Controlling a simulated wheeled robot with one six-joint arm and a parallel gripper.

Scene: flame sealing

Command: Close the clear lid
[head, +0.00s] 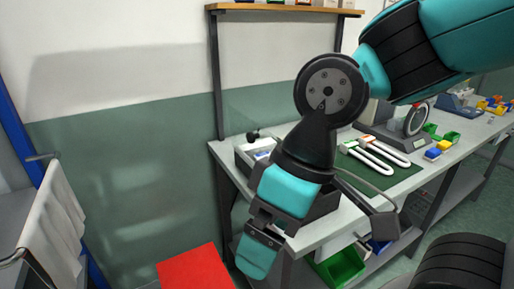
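I cannot make out a clear lid for certain in the head view. A pale open box (245,157) stands at the left end of the workbench (338,222), partly hidden by my arm. A dark box (322,205) near the bench's front edge is also mostly behind my arm. My arm reaches down in front of the bench, its teal and black lower links covering this corner.
A green mat (399,176) with two white-handled tools (375,155) lies on the bench. A round dial device (416,120) and small coloured bins (452,136) stand farther right. A green crate (340,267) is below. A red panel (195,270) and a cloth-draped rail (52,222) are at left.

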